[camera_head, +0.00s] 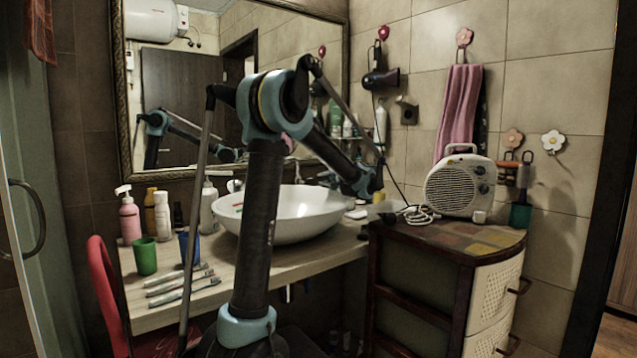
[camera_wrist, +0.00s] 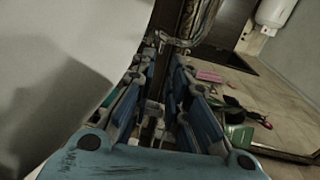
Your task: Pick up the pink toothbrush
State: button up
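A few slim toothbrushes (camera_head: 183,282) lie side by side on the wooden counter (camera_head: 285,262), left of the basin. Their colours look pale and grey, so I cannot tell which is pink. My gripper (camera_head: 378,200) is to the right of the basin, well away from these toothbrushes; its tips are small and unclear in the head view. In the wrist view, my gripper (camera_wrist: 160,75) shows two blue-padded fingers with a gap between them and nothing clearly held. A small pink item (camera_wrist: 209,76) lies beyond the fingers; I cannot tell what it is.
The white basin (camera_head: 285,228) stands on the counter. A green cup (camera_head: 144,256), a pink pump bottle (camera_head: 129,218) and other bottles stand at its left. A fan heater (camera_head: 460,188) sits on the cabinet (camera_head: 440,243) at right. A red chair (camera_head: 104,285) is at front left.

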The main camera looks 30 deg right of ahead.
aim_at(157, 291)
jog(key=k, duration=1)
